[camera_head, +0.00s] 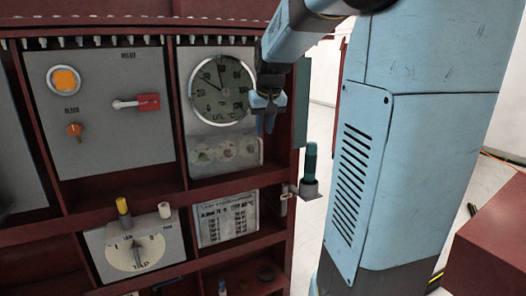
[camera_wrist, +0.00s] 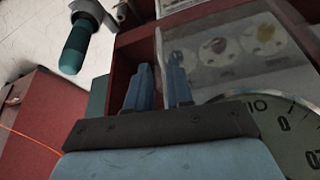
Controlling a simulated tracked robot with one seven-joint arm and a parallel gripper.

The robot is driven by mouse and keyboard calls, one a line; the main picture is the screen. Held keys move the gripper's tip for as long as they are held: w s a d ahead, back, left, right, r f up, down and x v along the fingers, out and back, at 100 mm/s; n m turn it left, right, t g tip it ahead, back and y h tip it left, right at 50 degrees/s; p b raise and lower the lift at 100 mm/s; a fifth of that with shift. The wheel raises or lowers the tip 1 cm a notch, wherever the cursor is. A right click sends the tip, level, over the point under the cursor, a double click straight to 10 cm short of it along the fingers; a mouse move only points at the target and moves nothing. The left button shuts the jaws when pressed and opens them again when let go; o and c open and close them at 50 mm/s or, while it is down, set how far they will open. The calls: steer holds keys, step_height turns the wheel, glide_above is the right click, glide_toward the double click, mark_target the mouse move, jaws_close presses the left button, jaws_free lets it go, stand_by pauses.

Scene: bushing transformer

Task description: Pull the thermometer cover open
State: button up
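The thermometer is a round dial (camera_head: 222,90) with a bright rim on the upper right panel. In the wrist view part of the dial (camera_wrist: 292,128) shows at the lower right. Its cover is a clear pane (camera_head: 225,152), with three round fittings visible behind its lower part. The cover also shows in the wrist view (camera_wrist: 215,82). My gripper (camera_head: 266,122) is at the cover's right edge, beside the dial. In the wrist view my gripper's fingers (camera_wrist: 159,85) stand apart, with the cover's pale edge appearing between them. I cannot tell whether either finger touches it.
Red frame bars divide the panels. A red switch (camera_head: 148,103) and an orange knob (camera_head: 74,130) are on the left panel. A dark green cylinder (camera_head: 310,160) sticks out right of the frame. A label plate (camera_head: 228,218) and lever box (camera_head: 135,250) sit below.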

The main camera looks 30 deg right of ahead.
mark_target(261, 160)
steer(key=x, duration=1)
steer(key=shift+w+f, duration=0.1)
steer(key=shift+f, duration=0.05)
steer(key=shift+c, duration=0.4)
jaws_close()
steer(key=shift+s+d, duration=0.15)
steer(key=shift+s, duration=0.05)
